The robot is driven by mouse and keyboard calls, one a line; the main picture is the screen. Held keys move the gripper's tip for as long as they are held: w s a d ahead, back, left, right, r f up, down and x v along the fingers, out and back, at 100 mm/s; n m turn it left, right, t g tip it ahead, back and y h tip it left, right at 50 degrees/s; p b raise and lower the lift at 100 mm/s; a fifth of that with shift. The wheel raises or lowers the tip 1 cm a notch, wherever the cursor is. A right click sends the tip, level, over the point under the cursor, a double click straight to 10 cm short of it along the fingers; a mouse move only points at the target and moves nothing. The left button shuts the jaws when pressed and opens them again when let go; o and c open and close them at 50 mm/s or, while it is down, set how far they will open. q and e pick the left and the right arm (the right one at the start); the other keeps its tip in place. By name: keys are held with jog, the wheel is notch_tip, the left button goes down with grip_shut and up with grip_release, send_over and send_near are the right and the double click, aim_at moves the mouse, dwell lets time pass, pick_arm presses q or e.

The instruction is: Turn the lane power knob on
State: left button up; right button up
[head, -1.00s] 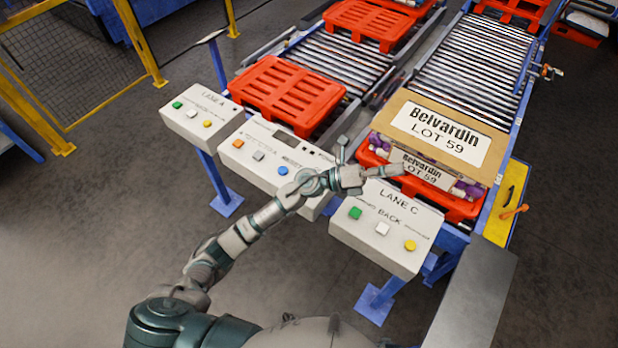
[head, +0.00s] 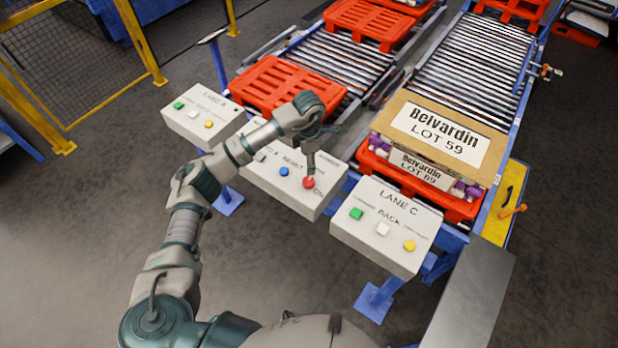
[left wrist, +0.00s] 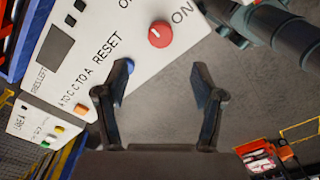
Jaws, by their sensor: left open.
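The red power knob (head: 308,182) is on the middle control box (head: 285,197), with "ON" printed beside it. It also shows in the left wrist view as a round red knob (left wrist: 160,34) near the top. My left gripper (head: 312,160) is over this box, by the knob in the head view. In the left wrist view my left gripper (left wrist: 157,85) has its two fingers apart with nothing between them. The knob lies beyond the fingertips, and I see no contact there. My right gripper is not in view.
The Lane A box (head: 202,112) stands to the left and the Lane C box (head: 386,225) to the right. A blue button (head: 284,171) is next to the knob. Red pallets (head: 285,85) and a carton labelled Belvardin (head: 440,138) sit on the conveyors behind.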

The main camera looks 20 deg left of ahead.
aim_at(308, 180)
pick_arm(q)
notch_tip(308, 180, down, 11)
jog(key=shift+a+p, duration=0.1)
jog(key=shift+p, duration=0.7)
jog(key=shift+c, duration=0.2)
jog(key=c, duration=1.1)
